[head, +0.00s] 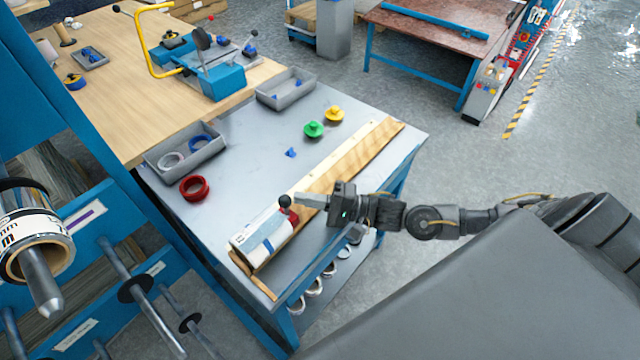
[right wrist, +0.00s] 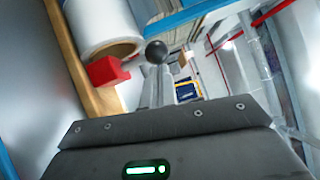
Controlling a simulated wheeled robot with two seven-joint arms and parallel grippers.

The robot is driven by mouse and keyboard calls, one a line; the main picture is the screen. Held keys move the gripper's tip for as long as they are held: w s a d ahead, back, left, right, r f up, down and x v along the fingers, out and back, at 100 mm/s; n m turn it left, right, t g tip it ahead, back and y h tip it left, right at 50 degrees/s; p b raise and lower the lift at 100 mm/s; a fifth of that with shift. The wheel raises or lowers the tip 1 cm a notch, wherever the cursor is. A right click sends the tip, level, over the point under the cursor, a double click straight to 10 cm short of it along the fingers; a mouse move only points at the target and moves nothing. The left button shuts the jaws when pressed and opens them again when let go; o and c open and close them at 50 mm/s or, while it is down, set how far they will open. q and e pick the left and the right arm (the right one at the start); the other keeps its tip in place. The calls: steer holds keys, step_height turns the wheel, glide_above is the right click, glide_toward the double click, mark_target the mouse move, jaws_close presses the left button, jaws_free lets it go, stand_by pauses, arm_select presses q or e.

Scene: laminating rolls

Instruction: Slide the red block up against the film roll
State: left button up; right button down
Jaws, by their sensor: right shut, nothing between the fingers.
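The film roll (head: 262,240), white with a printed label, lies along the wooden strip at the near left of the grey table. The red block (head: 293,217) sits at the roll's right end, with a black ball knob (head: 284,200) beside it; I cannot tell whether block and roll touch. In the right wrist view the red block (right wrist: 106,72) is close by the end of the white roll (right wrist: 101,25), with the knob (right wrist: 155,52) to its right. My right gripper (head: 302,200) is shut and empty, its fingertips close to the knob and block. My left gripper is out of view.
A wooden board (head: 350,160) runs along the table's front edge. A green knob (head: 313,129), a yellow knob (head: 334,114) and a red ring (head: 194,188) stand on the table. A grey bin (head: 188,152) stands at the left edge. The table's middle is mostly clear.

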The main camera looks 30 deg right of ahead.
steer(key=shift+d, duration=0.1)
steer(key=shift+w+d+f, duration=0.1)
steer(key=shift+d, duration=0.2)
steer(key=d, duration=0.3)
steer(key=shift+w+f, duration=0.2)
steer(key=shift+f, duration=0.15)
steer(key=b+v, duration=0.2)
steer(key=v, duration=0.6)
steer(key=shift+s+d, duration=0.2)
steer(key=shift+v, duration=0.8)
